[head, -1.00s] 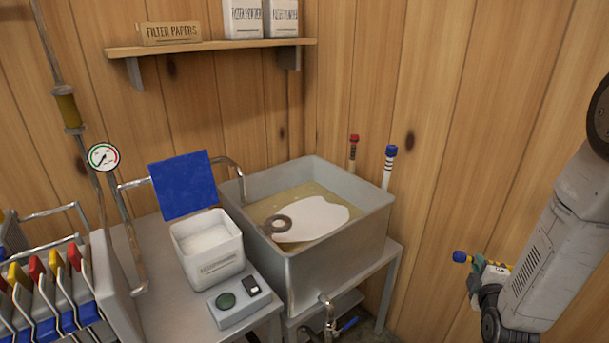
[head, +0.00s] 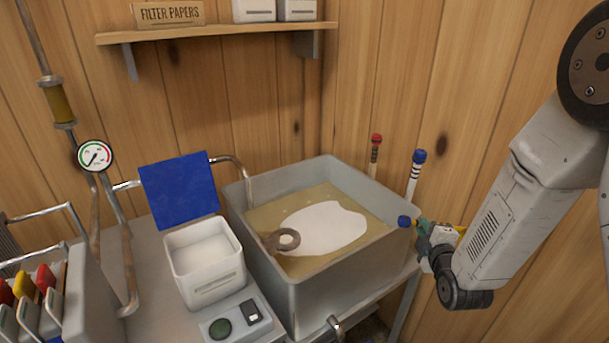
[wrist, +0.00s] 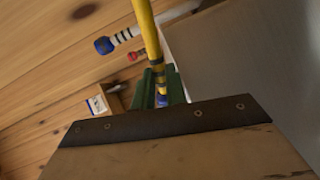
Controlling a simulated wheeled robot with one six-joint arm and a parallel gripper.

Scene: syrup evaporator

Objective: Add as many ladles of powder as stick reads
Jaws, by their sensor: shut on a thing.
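My gripper (head: 432,240) is at the right of the tank, shut on a yellow stick (wrist: 146,28) with blue ends and dark bands. Its blue end (head: 404,221) is by the tank's right rim. In the wrist view green fingers (wrist: 160,88) hold the stick; its band count is not clear. The grey tank (head: 335,270) holds yellowish liquid with a white patch (head: 325,228). A brown ring-shaped thing (head: 286,239) lies at the patch's left edge. An open white bin (head: 210,285) of white powder (head: 203,252) stands left of the tank. No ladle is clearly identifiable.
A white stick with a blue cap (head: 416,170) and a red-capped stick (head: 375,150) stand behind the tank's right rim. A scale-like box (head: 228,322) sits before the bin. A shelf (head: 215,33) hangs above. Colored plates (head: 40,290) stand at left.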

